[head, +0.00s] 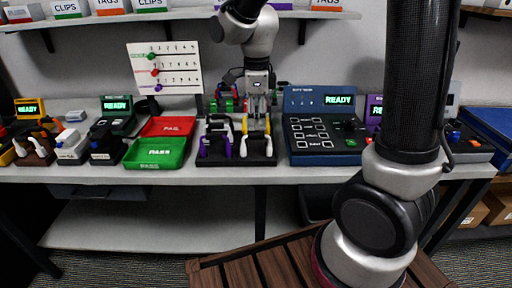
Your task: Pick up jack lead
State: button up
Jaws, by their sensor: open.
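My gripper (258,112) points down, open, over the back of a black cable stand (238,161) in the middle of the bench. Several leads stand in it: a purple lead (214,146) at the left, a white lead (257,146) at the right, with yellow and black parts behind them. I cannot tell which one is the jack lead. My gripper partly hides the back of the stand, and whether its fingers touch a lead is too small to tell.
Left of the stand are a red tray (168,126) and a green tray (155,152). A blue tester with a READY display (338,100) stands close on the right. A white chart board (165,68) stands behind. Smaller devices crowd the bench's left end.

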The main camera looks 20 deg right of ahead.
aim_at(256, 134)
notch_tip(256, 134, down, 7)
jog(key=shift+w+f, duration=0.1)
grip_shut()
dwell(0.3)
